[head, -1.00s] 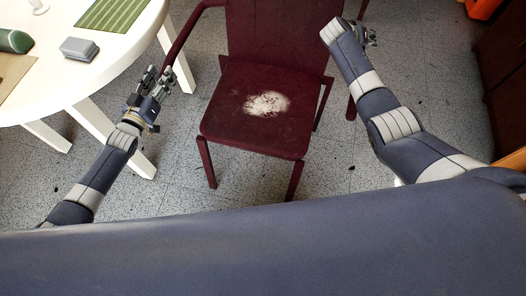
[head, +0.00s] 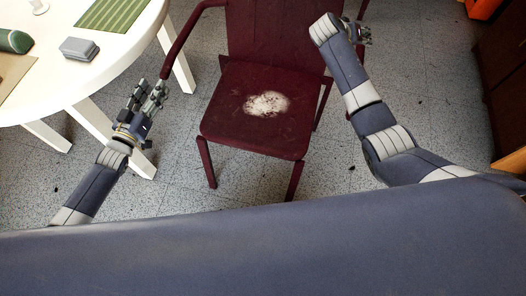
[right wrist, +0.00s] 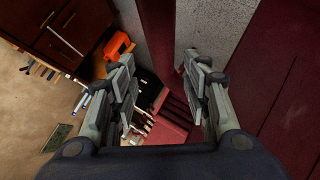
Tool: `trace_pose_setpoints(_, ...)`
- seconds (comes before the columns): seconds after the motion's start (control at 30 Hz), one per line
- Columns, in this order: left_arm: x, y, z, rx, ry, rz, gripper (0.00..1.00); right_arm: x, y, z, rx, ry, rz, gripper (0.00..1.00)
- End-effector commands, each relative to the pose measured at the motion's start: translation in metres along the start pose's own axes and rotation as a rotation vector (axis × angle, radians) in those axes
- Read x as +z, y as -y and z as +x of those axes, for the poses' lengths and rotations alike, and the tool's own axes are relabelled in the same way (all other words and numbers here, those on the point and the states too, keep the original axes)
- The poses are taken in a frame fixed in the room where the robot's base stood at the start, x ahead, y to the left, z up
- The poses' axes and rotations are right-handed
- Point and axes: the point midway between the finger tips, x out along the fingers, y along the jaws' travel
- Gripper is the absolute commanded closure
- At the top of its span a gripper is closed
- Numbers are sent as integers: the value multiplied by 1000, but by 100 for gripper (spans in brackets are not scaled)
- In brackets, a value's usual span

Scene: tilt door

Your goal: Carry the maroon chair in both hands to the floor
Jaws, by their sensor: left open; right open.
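The maroon chair (head: 255,110) stands on the speckled floor in the middle of the head view, with a pale worn patch on its seat. My left gripper (head: 152,90) is open beside the chair's left armrest, near its front end; I cannot tell whether they touch. My right gripper (head: 362,30) is at the chair's right side by the backrest, partly hidden by my own forearm, which also covers part of the right armrest. In the right wrist view the right gripper (right wrist: 165,85) is open, with a maroon chair part (right wrist: 185,45) showing between and beyond its fingers.
A white round table (head: 110,55) stands at the left, its legs close to my left arm, with a grey box (head: 79,49) and a green mat (head: 110,14) on it. A dark wooden cabinet (head: 503,75) and an orange object (head: 482,8) are at the right.

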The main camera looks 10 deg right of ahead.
Motion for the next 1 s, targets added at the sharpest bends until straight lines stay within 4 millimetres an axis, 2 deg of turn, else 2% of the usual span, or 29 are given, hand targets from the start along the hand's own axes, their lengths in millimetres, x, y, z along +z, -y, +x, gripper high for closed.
trace_pose_setpoints(0.2,0,0,0,0,0,0,57,0,1,-36,-2,-2,0,56)
trace_pose_setpoints(0.4,0,0,0,0,0,0,57,0,0,-55,0,0,0,56)
trace_pose_setpoints(1.0,0,0,0,0,0,0,57,0,0,-59,1,0,-1,56)
